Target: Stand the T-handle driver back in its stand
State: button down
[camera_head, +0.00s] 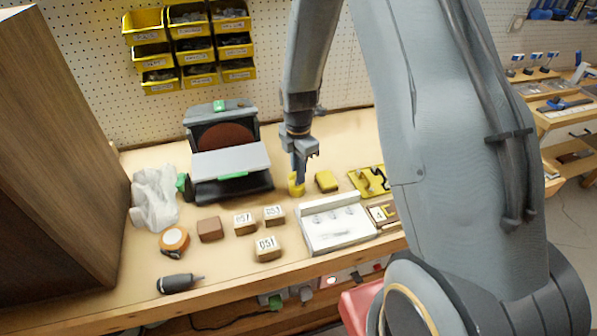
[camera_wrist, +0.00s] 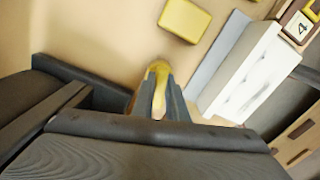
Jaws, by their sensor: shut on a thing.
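My gripper (camera_head: 300,177) points down over the bench behind the white stand, and its jaws are shut on a yellow piece (camera_head: 296,187). In the wrist view the yellow piece (camera_wrist: 158,78) sits between my fingers (camera_wrist: 157,100). I take it for the T-handle driver; its shaft is hidden, and I cannot tell whether it is clear of the bench. The white stand (camera_head: 340,238), with a row of small round marks on its upper face, is at the front right. It also shows in the wrist view (camera_wrist: 245,80), to the right of my gripper.
A yellow block (camera_head: 326,181) lies close to the right of my gripper. A yellow bracket (camera_head: 369,181) is farther right. Several small wooden blocks (camera_head: 268,248) lie left of the stand. A sander (camera_head: 230,160) stands behind left. A black-handled tool (camera_head: 178,283) lies near the front edge.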

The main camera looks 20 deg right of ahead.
jog(key=shift+f, duration=0.15)
jog(key=c, duration=1.4)
grip_release()
jog(key=shift+c, duration=0.2)
jog(key=shift+r+p, duration=2.25)
jog(key=shift+r, duration=1.25)
